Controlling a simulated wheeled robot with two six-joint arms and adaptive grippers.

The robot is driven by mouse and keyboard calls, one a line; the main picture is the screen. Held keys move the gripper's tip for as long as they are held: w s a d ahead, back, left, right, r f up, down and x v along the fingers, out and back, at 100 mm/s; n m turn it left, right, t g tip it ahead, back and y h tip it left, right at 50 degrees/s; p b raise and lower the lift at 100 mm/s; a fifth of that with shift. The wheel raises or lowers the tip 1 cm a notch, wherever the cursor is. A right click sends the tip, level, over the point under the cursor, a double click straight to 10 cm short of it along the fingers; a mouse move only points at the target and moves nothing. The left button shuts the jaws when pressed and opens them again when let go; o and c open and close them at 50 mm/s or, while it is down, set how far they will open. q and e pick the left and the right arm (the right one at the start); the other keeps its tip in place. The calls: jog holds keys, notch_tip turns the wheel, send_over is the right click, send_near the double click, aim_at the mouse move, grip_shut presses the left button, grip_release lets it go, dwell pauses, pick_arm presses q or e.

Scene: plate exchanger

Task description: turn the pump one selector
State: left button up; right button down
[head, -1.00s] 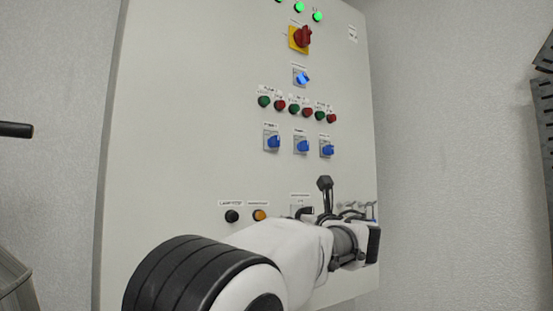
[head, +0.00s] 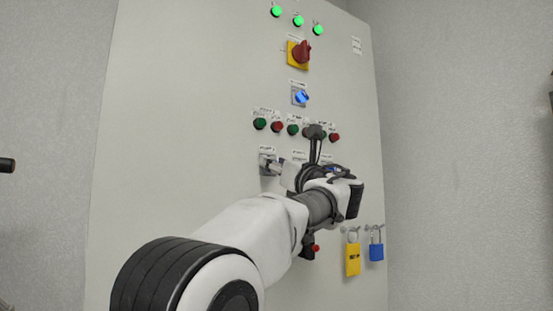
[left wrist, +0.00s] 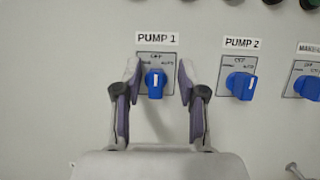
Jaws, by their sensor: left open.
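In the left wrist view the PUMP 1 selector (left wrist: 155,84) is a blue knob on a grey plate. Its white mark points about straight up, toward OFF. My left gripper (left wrist: 158,68) is open, with one finger on each side of this knob. I cannot tell whether either finger touches it. In the head view my left gripper (head: 273,165) is at the panel's selector row and hides most of it. My right gripper is not in view.
The PUMP 2 selector (left wrist: 241,86) and another blue selector (left wrist: 307,87) sit to the right. Green and red buttons (head: 260,124) run just above the gripper.

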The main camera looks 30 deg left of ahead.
pick_arm(q)
jog(key=shift+s+d+r, duration=0.1)
jog(key=shift+s, duration=0.15)
jog(key=shift+c, duration=0.3)
grip_shut()
jog(key=shift+n+g, duration=0.6)
jog(key=shift+n, duration=0.2)
jog(key=n+g+p, duration=0.1)
jog(key=n, duration=0.2)
jog(key=n+g+p, duration=0.2)
jog(key=n, duration=0.2)
jog(key=n+g+p, duration=0.2)
jog(key=n, duration=0.2)
jog(key=shift+s, duration=0.2)
jog(key=shift+f, duration=0.2)
